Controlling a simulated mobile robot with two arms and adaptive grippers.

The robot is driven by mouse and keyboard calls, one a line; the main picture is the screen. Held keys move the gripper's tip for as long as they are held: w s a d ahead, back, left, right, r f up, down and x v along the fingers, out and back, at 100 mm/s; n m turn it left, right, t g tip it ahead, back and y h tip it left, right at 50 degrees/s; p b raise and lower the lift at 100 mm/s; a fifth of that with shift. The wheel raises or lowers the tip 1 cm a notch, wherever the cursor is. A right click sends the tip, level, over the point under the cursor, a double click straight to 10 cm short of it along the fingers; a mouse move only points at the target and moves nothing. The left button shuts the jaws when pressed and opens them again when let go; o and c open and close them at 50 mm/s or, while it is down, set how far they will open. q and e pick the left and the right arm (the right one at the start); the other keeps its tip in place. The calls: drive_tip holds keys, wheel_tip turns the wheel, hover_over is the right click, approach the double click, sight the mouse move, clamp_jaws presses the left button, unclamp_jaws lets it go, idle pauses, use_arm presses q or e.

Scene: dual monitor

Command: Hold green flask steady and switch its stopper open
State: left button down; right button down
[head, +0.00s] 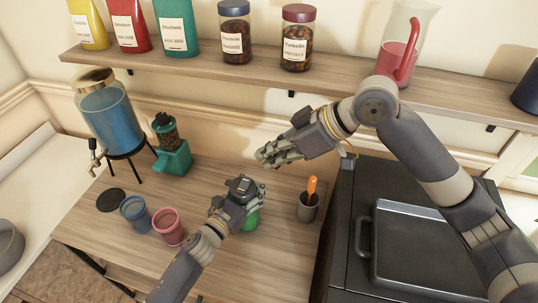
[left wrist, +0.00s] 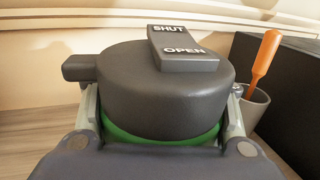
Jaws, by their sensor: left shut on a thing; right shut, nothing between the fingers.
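The green flask (head: 251,219) stands on the wooden table, mostly hidden behind my left gripper. Its dark stopper (head: 241,187) shows above the gripper. In the left wrist view the stopper (left wrist: 165,95) is a round dark cap with a side spout and a tilted rocker switch (left wrist: 180,48) marked SHUT and OPEN. A green rim (left wrist: 160,140) shows just under the cap. My left gripper (head: 238,200) is shut around the flask, its fingers on both sides just below the cap. My right gripper (head: 268,155) is shut and empty, above and behind the flask, apart from it.
A blue cup (head: 134,213) and a pink cup (head: 168,226) stand left of the flask. A grey cup (head: 308,208) with an orange-handled tool stands to the right. A green grinder (head: 173,158) and a blue dispenser (head: 108,118) stand at the back left. A shelf (head: 340,77) runs above.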

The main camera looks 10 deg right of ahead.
use_arm(q)
drive_tip(key=c, duration=0.5)
unclamp_jaws()
